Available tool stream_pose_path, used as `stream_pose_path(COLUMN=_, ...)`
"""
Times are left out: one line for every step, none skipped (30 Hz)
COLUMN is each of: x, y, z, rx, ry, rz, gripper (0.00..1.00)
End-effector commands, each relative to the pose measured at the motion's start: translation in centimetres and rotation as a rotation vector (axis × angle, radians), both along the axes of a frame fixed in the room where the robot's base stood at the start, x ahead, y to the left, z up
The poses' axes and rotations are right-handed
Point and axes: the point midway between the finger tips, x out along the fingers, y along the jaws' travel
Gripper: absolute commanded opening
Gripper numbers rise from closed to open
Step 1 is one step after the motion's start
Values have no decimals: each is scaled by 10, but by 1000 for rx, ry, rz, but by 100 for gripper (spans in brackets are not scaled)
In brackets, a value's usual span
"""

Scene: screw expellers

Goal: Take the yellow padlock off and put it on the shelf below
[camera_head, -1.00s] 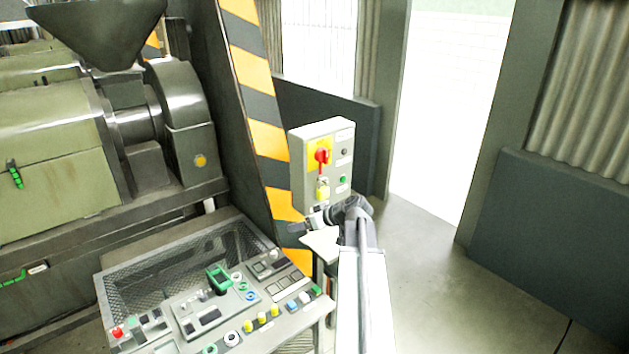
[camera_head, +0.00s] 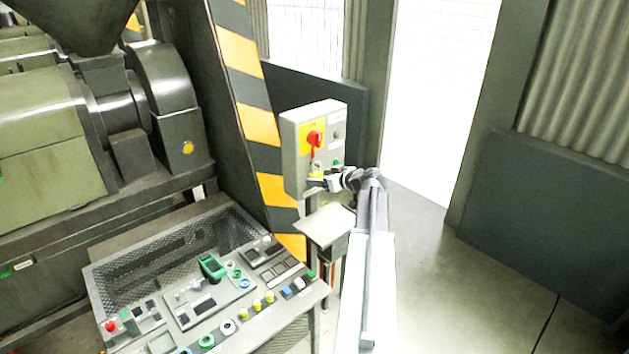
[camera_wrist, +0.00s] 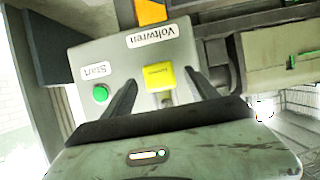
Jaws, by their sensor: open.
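The yellow padlock (camera_head: 317,171) hangs at the front of the grey switch box (camera_head: 292,170), below its red rotary handle (camera_head: 315,140). In the wrist view the yellow padlock (camera_wrist: 160,77) shows a small printed label and lies between my two dark fingers. My gripper (camera_wrist: 165,88) is open, with one finger to each side of the padlock; I cannot tell whether either touches it. In the head view my gripper (camera_head: 322,183) is at the padlock's lower part and partly covers it. The small shelf (camera_head: 325,224) is below the box and looks bare.
A green button (camera_wrist: 100,93) is beside the padlock on the box. A control desk (camera_head: 215,290) with several buttons stands at lower left. A striped post (camera_head: 255,125) is close behind the box. Open floor (camera_head: 480,280) lies to the right.

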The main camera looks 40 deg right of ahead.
Motion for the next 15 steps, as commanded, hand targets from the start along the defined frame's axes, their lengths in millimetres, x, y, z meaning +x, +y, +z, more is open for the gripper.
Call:
stream_pose_path(x=10, y=-2, z=-8, rx=0, ry=0, rz=2, gripper=67)
stream_pose_path(x=13, y=-2, z=-8, rx=0, ry=1, rz=2, gripper=67)
stream_pose_path(x=15, y=-2, z=-9, rx=0, ry=1, rz=1, gripper=67)
stream_pose_path(x=15, y=-2, z=-8, rx=-1, ry=1, rz=0, gripper=67)
stream_pose_path(x=15, y=-2, z=-8, rx=0, ry=1, rz=0, gripper=67)
stream_pose_path(x=15, y=-2, z=-7, rx=0, ry=1, rz=-1, gripper=67)
stream_pose_path(x=14, y=-2, z=-7, rx=0, ry=1, rz=-1, gripper=67)
stream_pose_path(x=14, y=-2, z=-7, rx=0, ry=1, rz=-1, gripper=67)
stream_pose_path(x=14, y=-2, z=-7, rx=0, ry=1, rz=-1, gripper=64)
stream_pose_path(x=14, y=-2, z=-7, rx=0, ry=1, rz=-1, gripper=56)
stream_pose_path(x=14, y=-2, z=-7, rx=0, ry=1, rz=-1, gripper=48)
stream_pose_path(x=14, y=-2, z=-7, rx=0, ry=1, rz=-1, gripper=37)
stream_pose_path(x=14, y=-2, z=-7, rx=0, ry=1, rz=-1, gripper=28)
stream_pose_path(x=14, y=-2, z=-7, rx=0, ry=1, rz=-1, gripper=20)
stream_pose_path(x=14, y=-2, z=-7, rx=0, ry=1, rz=-1, gripper=9)
